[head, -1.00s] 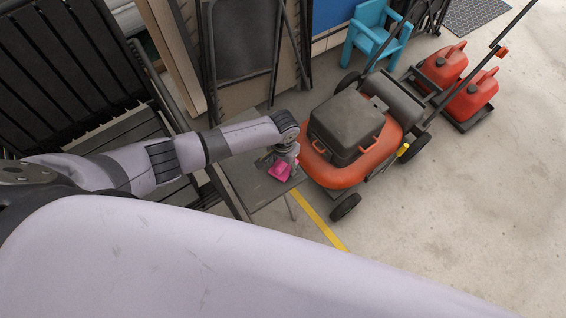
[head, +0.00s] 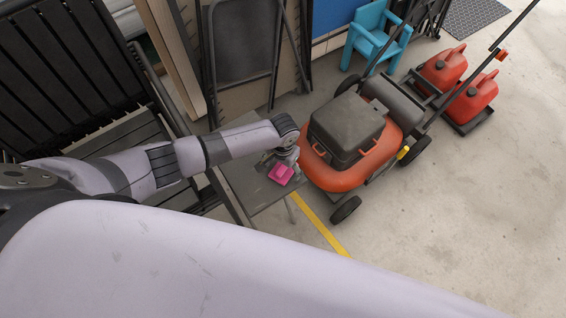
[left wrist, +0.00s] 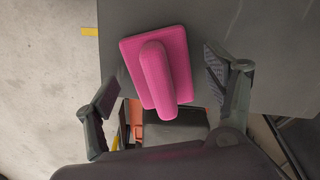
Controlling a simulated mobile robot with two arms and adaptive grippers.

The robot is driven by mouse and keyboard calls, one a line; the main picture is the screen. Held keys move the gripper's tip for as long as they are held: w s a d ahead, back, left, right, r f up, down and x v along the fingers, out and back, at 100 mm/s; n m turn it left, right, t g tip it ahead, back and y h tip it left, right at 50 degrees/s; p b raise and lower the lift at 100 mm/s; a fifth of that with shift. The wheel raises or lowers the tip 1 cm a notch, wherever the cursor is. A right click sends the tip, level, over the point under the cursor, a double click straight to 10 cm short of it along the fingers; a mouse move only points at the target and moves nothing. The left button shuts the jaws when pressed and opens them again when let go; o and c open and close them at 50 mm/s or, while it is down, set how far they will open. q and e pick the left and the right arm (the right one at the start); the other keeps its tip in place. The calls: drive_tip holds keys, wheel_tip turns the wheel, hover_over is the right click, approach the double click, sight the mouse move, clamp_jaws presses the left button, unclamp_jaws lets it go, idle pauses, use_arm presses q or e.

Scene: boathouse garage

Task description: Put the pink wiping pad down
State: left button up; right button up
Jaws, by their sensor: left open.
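The pink wiping pad (head: 281,174) lies on a small grey table (head: 262,203) near its right edge. In the left wrist view the pad (left wrist: 178,58) shows its rectangular base and rounded handle, with the grey table surface (left wrist: 260,30) behind it. My left gripper (left wrist: 160,95) is open, one finger on each side of the pad's handle, with clear gaps to both. In the head view the left gripper (head: 279,162) is just above the pad, partly hidden by my wrist. My right gripper is not in view.
An orange lawn mower (head: 335,177) with a dark engine cover stands right beside the table. A black slatted bench (head: 130,136) is to the left. Red fuel cans (head: 470,98) and a turquoise chair (head: 376,38) stand farther back. The floor at right is clear.

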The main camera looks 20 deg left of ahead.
use_arm(q)
wheel_tip(320, 180, up, 12)
idle(0.4)
drive_tip(key=shift+c, duration=0.6)
clamp_jaws()
idle(0.7)
idle(0.8)
wheel_tip(320, 180, up, 12)
drive_tip(key=p, duration=1.4)
idle(0.3)
drive_tip(key=shift+d+f, duration=0.1)
drive_tip(key=shift+d, duration=0.05)
idle(0.4)
